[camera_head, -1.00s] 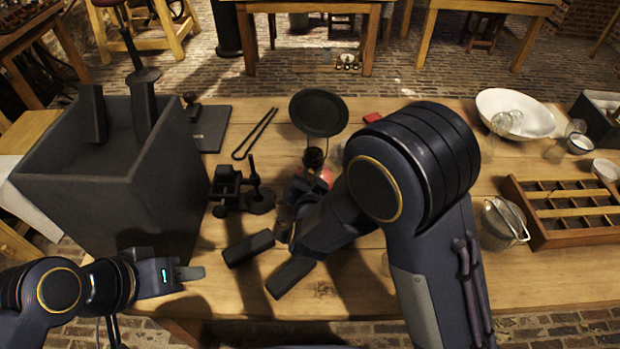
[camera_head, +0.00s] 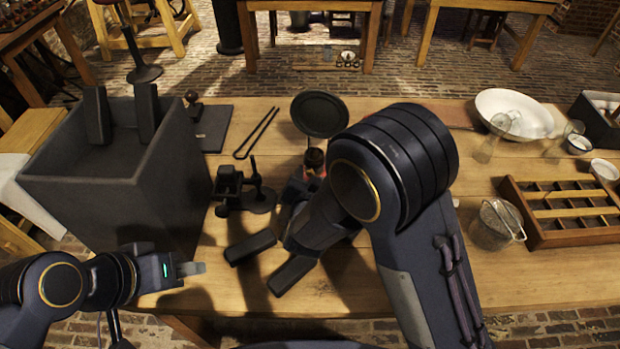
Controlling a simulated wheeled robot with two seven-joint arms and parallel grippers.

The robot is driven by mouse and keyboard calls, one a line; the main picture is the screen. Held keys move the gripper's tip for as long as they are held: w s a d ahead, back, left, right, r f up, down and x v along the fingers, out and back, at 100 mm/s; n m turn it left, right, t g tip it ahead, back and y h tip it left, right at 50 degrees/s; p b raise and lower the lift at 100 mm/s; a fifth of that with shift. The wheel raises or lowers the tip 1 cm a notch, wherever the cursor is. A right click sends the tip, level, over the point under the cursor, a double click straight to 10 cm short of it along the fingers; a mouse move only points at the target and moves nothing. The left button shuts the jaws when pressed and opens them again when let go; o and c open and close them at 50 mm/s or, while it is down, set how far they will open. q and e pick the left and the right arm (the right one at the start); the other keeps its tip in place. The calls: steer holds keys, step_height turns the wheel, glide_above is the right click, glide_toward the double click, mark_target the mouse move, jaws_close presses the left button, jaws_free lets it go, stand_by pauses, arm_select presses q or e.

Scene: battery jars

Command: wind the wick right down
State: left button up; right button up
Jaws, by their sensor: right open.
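A small lamp-like piece (camera_head: 314,160) with a dark top and a reddish part stands mid-table, in front of a round black disc (camera_head: 320,113). My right arm and wrist cover most of its lower part. I cannot make out a wick or its winding knob. My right gripper (camera_head: 270,262) is open, its two dark fingers spread toward the front edge of the table, with nothing seen between them. My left gripper (camera_head: 190,268) is at the lower left, in front of the grey box, far from the lamp. Its fingers show edge-on.
A tall grey open box (camera_head: 75,205) stands at the left. At the right are a white basin (camera_head: 540,118), a metal pail (camera_head: 497,225) and a wooden compartment tray (camera_head: 565,238).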

steer(key=v, duration=0.7)
steer(key=shift+s+r, duration=0.15)
steer(key=shift+s, duration=0.2)
